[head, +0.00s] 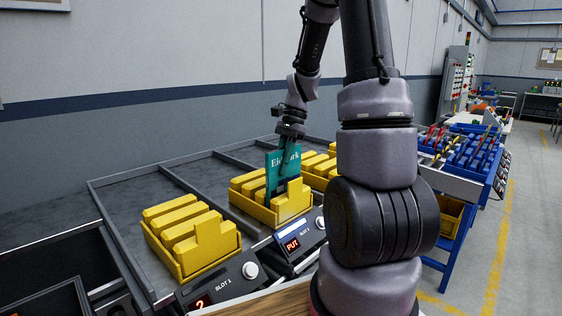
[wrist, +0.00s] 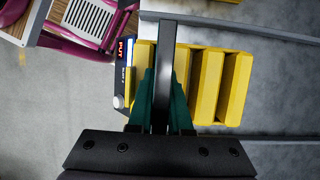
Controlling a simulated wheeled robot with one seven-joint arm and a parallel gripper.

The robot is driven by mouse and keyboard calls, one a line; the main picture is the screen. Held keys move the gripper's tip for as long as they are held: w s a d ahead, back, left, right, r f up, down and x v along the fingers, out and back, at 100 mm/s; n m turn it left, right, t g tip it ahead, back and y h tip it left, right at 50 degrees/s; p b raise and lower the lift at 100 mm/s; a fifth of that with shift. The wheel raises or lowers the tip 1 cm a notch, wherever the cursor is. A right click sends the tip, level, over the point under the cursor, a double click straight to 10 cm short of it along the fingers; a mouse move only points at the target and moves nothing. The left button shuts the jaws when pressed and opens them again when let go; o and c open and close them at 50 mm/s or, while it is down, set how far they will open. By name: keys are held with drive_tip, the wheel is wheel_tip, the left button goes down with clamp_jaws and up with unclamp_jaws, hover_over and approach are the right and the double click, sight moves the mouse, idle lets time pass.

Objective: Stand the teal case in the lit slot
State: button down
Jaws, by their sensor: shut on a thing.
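The teal case (head: 283,167) stands roughly upright in my gripper (head: 288,143), with pale lettering on its face. My gripper is shut on it from above. The case's lower part is over or inside the middle yellow rack (head: 247,207), whose unit shows a lit red PUT display (head: 292,245). The rack's raised front block hides the case's bottom edge, so I cannot tell whether it is seated. In the wrist view, teal (wrist: 180,108) shows on both sides of a dark grey bar, above the yellow rack (wrist: 208,122), next to the lit display (wrist: 122,52).
Another yellow rack (head: 192,262) with the SLOT 1 unit (head: 222,284) stands at left. More yellow dividers (head: 318,166) stand to the right, partly behind my arm. Grey tray walls (head: 172,180) separate the bays. Blue bins (head: 468,150) stand farther right.

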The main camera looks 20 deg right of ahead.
sight(278, 150)
drive_tip(key=shift+f, duration=0.55)
drive_tip(key=c, duration=0.8)
unclamp_jaws()
drive_tip(key=shift+o, duration=0.5)
drive_tip(key=o, duration=0.3)
drive_tip(key=shift+o, duration=0.2)
drive_tip(key=shift+r, duration=4)
drive_tip(key=shift+r, duration=0.1)
